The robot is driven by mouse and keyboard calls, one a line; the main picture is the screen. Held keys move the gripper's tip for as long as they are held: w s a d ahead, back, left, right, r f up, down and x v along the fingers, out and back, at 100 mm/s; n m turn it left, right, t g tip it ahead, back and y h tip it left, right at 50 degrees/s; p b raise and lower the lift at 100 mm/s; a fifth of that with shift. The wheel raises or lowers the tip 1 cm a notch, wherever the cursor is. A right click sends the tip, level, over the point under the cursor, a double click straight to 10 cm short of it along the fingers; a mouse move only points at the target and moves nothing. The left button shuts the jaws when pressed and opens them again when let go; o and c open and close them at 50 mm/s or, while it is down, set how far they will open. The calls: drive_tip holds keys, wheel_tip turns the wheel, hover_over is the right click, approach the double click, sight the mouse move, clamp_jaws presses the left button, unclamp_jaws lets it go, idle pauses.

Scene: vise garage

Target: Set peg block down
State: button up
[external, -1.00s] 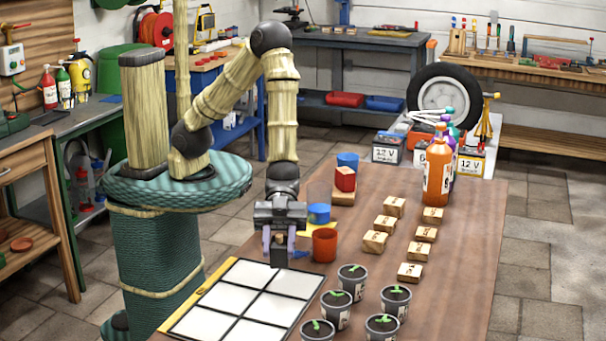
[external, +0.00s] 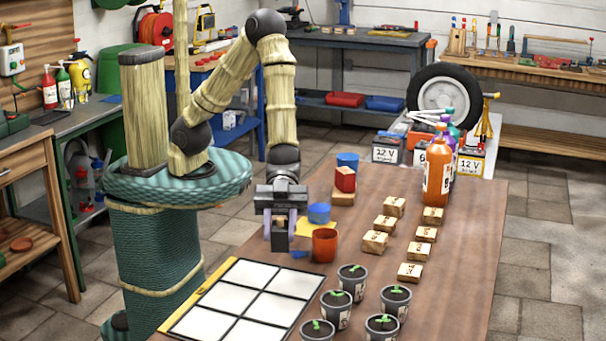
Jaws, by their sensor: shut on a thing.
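My gripper (external: 280,236) hangs pointing down over the left side of the table, near the far edge of the white-panelled board. An orange-red cup (external: 325,245) stands just right of the gripper.
The board (external: 250,290) lies in front of the gripper. Potted seedlings (external: 336,311), several wooden blocks (external: 375,242) and bottles (external: 437,175) stand to the right. Bare table (external: 460,260) shows at right.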

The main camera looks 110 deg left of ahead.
drive_tip(key=s+a+p, duration=0.3)
drive_tip(key=a+p, duration=0.4)
drive_tip(key=a, duration=0.1)
drive_tip(key=s+a+p, duration=0.4)
drive_tip(key=a+p, duration=0.3)
drive_tip(key=a, duration=0.2)
drive_tip(key=shift+s+a+n+t+p, duration=0.15)
drive_tip(key=shift+s+n+t+p, duration=0.15)
drive_tip(key=shift+n+p, duration=0.1)
drive_tip(key=shift+w, duration=0.1)
drive_tip(key=shift+f+p, duration=0.4)
drive_tip(key=shift+f, duration=2.45)
drive_tip(key=shift+f, duration=0.1)
drive_tip(key=shift+f+p, duration=0.35)
drive_tip(key=shift+f, duration=1.65)
